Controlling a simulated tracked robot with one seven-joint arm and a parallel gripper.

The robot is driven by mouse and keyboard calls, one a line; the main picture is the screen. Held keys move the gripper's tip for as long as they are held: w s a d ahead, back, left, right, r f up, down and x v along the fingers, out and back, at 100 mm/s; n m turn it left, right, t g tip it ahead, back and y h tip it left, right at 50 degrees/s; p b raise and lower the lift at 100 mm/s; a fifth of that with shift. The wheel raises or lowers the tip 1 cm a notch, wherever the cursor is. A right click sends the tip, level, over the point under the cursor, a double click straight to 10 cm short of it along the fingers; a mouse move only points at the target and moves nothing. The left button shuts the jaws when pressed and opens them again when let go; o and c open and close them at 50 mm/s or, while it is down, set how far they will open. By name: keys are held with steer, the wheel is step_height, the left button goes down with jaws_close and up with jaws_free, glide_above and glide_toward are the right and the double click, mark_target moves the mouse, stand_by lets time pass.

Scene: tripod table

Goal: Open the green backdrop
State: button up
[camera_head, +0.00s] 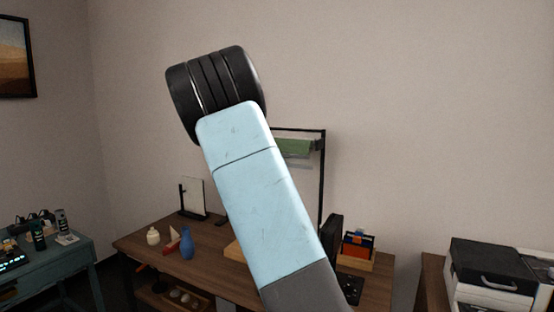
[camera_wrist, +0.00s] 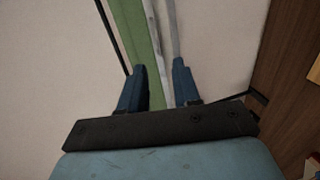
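The green backdrop (camera_head: 293,147) is a short green strip at the top of a black frame (camera_head: 322,180) on the wooden desk, partly hidden behind my arm. In the wrist view the green backdrop (camera_wrist: 140,38) runs lengthwise ahead of my gripper, with a pale bar (camera_wrist: 154,42) along its right edge. My gripper (camera_wrist: 158,65) is open, its two blue fingers apart. The bar and part of the green strip show between the fingers. The left finger overlaps the green in the picture; I cannot tell whether it touches. My gripper is hidden behind my arm in the head view.
The wooden desk (camera_head: 135,243) holds a blue vase (camera_head: 187,244), a small white jar (camera_head: 153,236), a white panel on a stand (camera_head: 194,196) and a wooden organizer (camera_head: 356,258). A teal table (camera_head: 75,262) stands left, a black-topped box (camera_head: 493,264) right.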

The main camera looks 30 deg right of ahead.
steer(key=x, duration=1.4)
steer(key=shift+w+a, duration=0.2)
steer(key=shift+w, duration=0.05)
steer(key=shift+r, duration=0.1)
jaws_close()
stand_by(0.9)
